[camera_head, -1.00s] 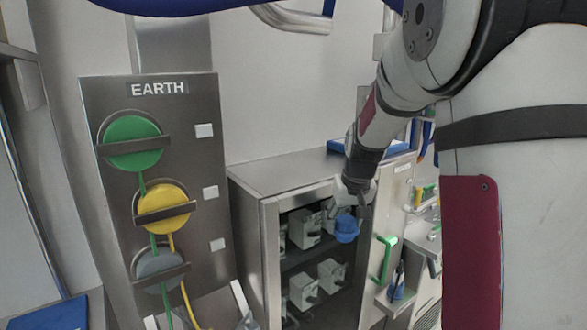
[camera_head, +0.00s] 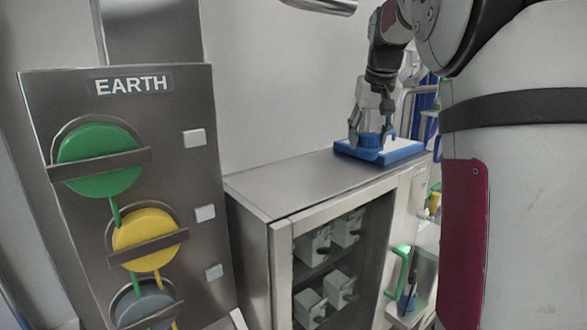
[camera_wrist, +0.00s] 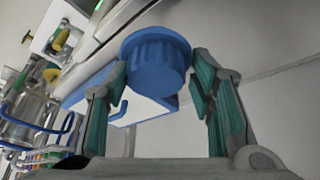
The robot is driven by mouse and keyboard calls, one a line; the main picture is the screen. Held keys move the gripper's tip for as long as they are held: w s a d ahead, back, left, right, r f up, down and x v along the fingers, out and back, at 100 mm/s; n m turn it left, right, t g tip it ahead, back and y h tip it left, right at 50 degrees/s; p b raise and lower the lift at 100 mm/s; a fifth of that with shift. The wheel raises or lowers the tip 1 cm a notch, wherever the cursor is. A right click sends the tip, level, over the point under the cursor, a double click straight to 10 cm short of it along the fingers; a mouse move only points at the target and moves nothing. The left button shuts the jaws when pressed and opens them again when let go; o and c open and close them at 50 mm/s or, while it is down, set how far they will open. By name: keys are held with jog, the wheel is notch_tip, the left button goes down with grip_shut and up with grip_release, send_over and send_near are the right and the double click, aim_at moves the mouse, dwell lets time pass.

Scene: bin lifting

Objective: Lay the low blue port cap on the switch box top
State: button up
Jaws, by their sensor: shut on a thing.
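The low blue port cap (camera_head: 369,141) is round with a ribbed side. My gripper (camera_head: 371,125) is shut on it, with the fingers pointing down in the head view. In the wrist view the cap (camera_wrist: 157,62) sits between the two green-padded fingertips (camera_wrist: 158,72). The switch box top (camera_head: 285,187) is the flat bare metal top of the cabinet. The cap is at the right, back part of that top, in front of a blue-edged white tray. I cannot tell whether the cap touches the tray or the top.
The blue tray with a white face (camera_head: 404,151) lies at the right end of the top. The left and middle of the top are clear. An EARTH panel (camera_head: 190,95) with round switches stands left. A green handle (camera_head: 398,280) is on the right side.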

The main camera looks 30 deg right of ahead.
jog(key=w+a+p, duration=0.1)
jog(key=w+a, duration=0.1)
jog(key=a, duration=0.2)
jog(key=w+a+p, duration=0.1)
jog(key=w+a, duration=0.2)
jog(key=a, duration=0.2)
jog(key=w+a+f+p, duration=0.1)
jog(key=w+a, duration=0.2)
jog(key=a, duration=0.1)
jog(key=shift+w+a+f, duration=0.1)
jog(key=shift+w+a, duration=0.05)
jog(key=shift+w, duration=0.1)
notch_tip(320, 180, down, 2)
jog(key=shift+s+a+f+p, duration=0.1)
jog(key=shift+f+p, duration=0.15)
jog(key=shift+p, duration=0.5)
jog(key=shift+f, duration=0.55)
jog(key=o, duration=1.4)
jog(key=shift+f, duration=0.1)
jog(key=b+v, duration=0.2)
jog(key=v, duration=1)
